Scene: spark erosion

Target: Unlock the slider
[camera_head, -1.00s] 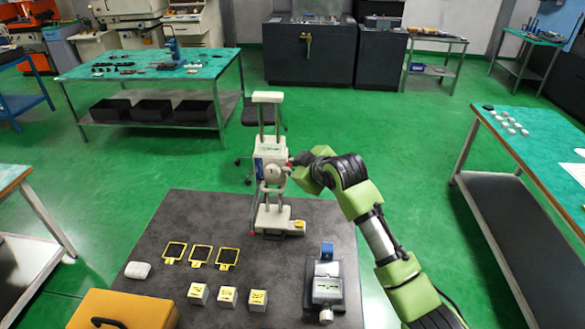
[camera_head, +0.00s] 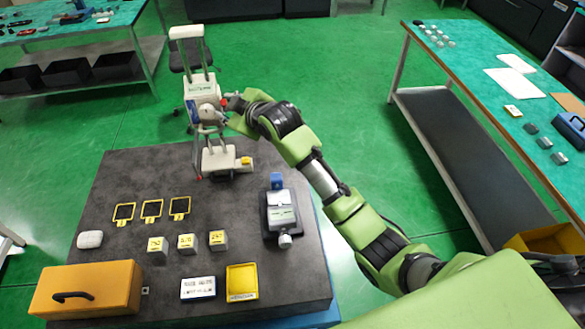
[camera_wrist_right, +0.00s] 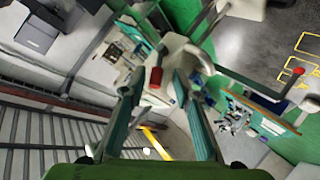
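The white upright tester (camera_head: 202,92), which has two posts and a top bar, stands at the back of the dark grey table. A part that is clearly its slider cannot be singled out. My right gripper (camera_head: 229,107) is at the right side of the tester's head, small and partly hidden by its own arm. In the right wrist view, the right gripper (camera_wrist_right: 159,84) has its two fingers apart. A red knob (camera_wrist_right: 156,77) on the tester shows between the fingertips, with gaps on both sides. My left gripper is out of view.
On the dark table (camera_head: 120,180) are yellow-framed pieces (camera_head: 152,209), several grey blocks (camera_head: 187,243), an orange case (camera_head: 88,288), a yellow tray (camera_head: 242,282) and a small grey device (camera_head: 282,211). A green-topped bench (camera_head: 470,75) stands at right. Green floor lies between.

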